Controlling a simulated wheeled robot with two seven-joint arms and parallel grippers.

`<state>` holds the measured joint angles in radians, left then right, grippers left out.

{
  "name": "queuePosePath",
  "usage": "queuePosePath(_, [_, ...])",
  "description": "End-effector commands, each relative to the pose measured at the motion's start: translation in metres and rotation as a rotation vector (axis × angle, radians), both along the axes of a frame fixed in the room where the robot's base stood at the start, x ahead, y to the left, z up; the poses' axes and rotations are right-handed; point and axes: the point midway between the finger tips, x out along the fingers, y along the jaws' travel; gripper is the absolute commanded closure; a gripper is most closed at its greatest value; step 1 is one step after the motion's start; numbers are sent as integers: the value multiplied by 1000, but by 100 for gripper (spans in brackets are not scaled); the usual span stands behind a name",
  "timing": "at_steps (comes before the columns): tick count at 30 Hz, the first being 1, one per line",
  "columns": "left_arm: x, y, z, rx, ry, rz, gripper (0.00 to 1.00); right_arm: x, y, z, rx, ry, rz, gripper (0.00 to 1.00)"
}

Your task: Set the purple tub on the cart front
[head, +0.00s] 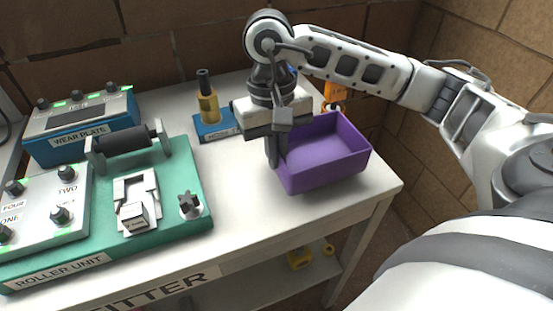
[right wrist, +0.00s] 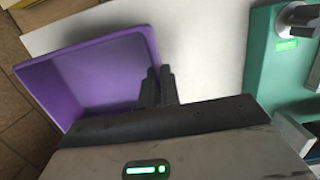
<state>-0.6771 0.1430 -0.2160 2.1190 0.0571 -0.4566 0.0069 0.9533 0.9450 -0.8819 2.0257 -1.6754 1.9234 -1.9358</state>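The purple tub (head: 322,158) is open, upright and looks empty, at the right end of the white table (head: 245,218). It also shows in the right wrist view (right wrist: 95,75). My right gripper (head: 277,150) points down at the tub's left wall. In the right wrist view its two fingers (right wrist: 158,86) are close together, with the tub's wall edge running in between them. I cannot tell whether the tub's base touches the table. No separate cart shows clearly. My left gripper is not in view.
A green roller unit (head: 185,160), a blue wear plate box (head: 80,122) and a blue block with a yellow bottle (head: 208,108) stand left of the tub. An orange item (head: 338,92) is behind it. Yellow parts (head: 300,258) lie on the lower shelf. The table's front right is clear.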

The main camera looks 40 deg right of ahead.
Motion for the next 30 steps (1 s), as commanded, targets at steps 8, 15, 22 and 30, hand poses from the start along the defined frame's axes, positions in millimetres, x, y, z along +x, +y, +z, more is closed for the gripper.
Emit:
queuePosePath(8, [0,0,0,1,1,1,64,-1,1,-21,0,0,3,100])
queuePosePath(15, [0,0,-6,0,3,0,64,-1,1,-24,1,0,3,100])
queuePosePath(22, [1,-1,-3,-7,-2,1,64,-1,1,-24,1,1,2,74])
queuePosePath(30, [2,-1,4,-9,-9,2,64,-1,1,-21,1,1,2,74])
